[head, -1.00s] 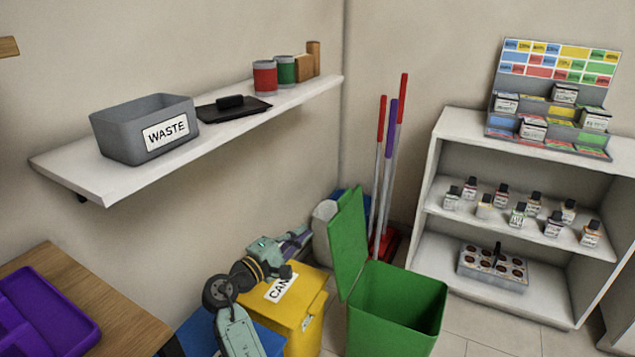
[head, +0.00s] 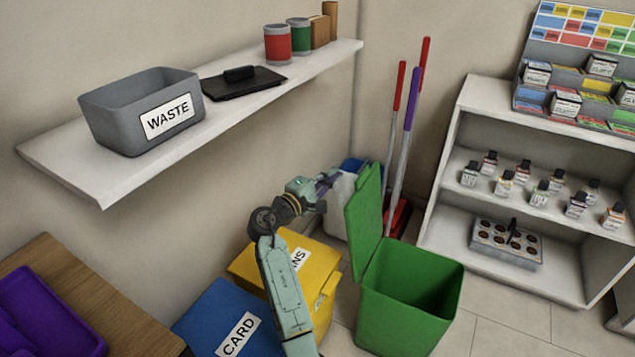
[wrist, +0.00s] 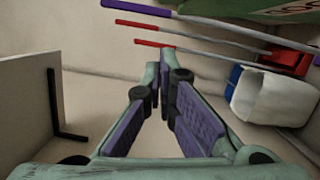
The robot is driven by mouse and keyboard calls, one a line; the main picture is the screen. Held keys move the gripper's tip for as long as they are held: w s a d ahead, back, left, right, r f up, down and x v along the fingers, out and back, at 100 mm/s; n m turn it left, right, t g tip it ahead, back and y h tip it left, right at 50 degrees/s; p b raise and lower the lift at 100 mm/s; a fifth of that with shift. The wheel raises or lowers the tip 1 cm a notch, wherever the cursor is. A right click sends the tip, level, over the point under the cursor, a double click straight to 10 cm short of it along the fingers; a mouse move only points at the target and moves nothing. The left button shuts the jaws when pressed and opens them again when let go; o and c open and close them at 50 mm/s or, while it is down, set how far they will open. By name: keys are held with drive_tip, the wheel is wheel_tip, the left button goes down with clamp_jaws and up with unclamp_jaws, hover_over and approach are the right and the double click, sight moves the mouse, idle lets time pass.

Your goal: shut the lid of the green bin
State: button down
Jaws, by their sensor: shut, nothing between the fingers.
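The green bin (head: 405,305) stands on the floor right of the yellow bin. Its lid (head: 366,215) is open, standing roughly upright at the bin's left edge. In the wrist view a green panel with part of a label, which looks like the lid's outer face (wrist: 240,12), shows at the top edge. My gripper (head: 332,178) is left of the lid, near its upper part, on its outer side. Its fingers (wrist: 166,72) are together and empty in the wrist view. Whether it touches the lid I cannot tell, but a gap seems to show.
The yellow bin (head: 247,268) and blue CARD bin (head: 205,310) lie below my arm. A white container (head: 341,205) and upright broom handles (head: 411,100) stand behind the lid. A shelf (head: 75,165) with a WASTE tub (head: 110,120) juts from the wall. A white rack (head: 450,160) stands right.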

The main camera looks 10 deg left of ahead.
drive_tip(key=d, duration=0.1)
drive_tip(key=d+p, duration=0.1)
drive_tip(key=s+d, duration=0.1)
drive_tip(key=d, duration=0.1)
drive_tip(key=shift+s+r, duration=0.1)
drive_tip(key=shift+r, duration=0.2)
